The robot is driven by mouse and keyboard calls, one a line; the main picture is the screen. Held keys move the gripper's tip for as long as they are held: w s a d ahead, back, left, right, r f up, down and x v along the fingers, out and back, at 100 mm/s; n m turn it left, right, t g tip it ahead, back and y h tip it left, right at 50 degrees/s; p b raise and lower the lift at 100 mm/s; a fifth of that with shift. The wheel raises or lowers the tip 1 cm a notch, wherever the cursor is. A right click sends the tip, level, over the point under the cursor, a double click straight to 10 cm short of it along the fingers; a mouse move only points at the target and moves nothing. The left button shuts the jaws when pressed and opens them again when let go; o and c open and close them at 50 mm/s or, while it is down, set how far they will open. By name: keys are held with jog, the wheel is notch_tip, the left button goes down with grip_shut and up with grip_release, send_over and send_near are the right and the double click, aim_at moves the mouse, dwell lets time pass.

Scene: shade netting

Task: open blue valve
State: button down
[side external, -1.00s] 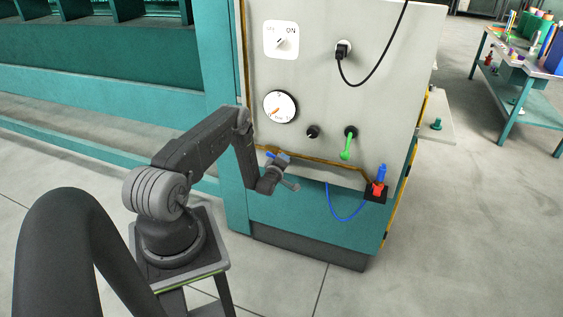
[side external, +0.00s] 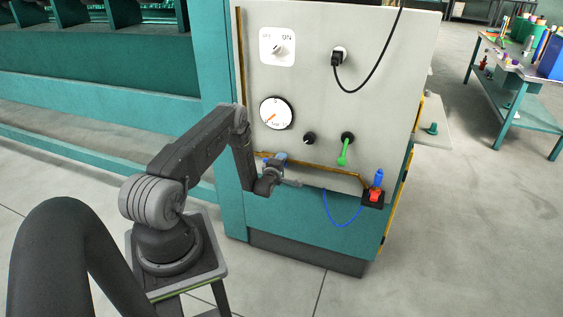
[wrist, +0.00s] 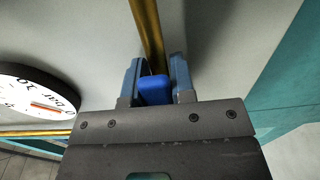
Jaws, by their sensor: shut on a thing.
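The blue valve's handle (wrist: 155,91) shows in the wrist view as a bright blue block in front of a yellow pipe (wrist: 146,30). My gripper (wrist: 155,72) has one blue-grey finger on each side of the handle and is shut on it. In the side external view my gripper (side external: 281,170) is at the lower left of the grey panel, by the yellow pipe. There the gripper mostly hides the valve, and the handle's exact angle cannot be told.
The panel (side external: 350,110) carries a round gauge (side external: 277,113), a black knob (side external: 309,138), a green lever (side external: 343,152) and an ON switch (side external: 278,48). A black socket with a red part (side external: 374,195) and blue cable sits to the right. A cluttered workbench (side external: 520,75) stands far right.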

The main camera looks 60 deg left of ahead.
jog(key=shift+r, duration=0.1)
jog(key=c, duration=1)
grip_release()
jog(key=shift+o, duration=0.2)
jog(key=v, duration=1.4)
jog(key=shift+w, duration=0.1)
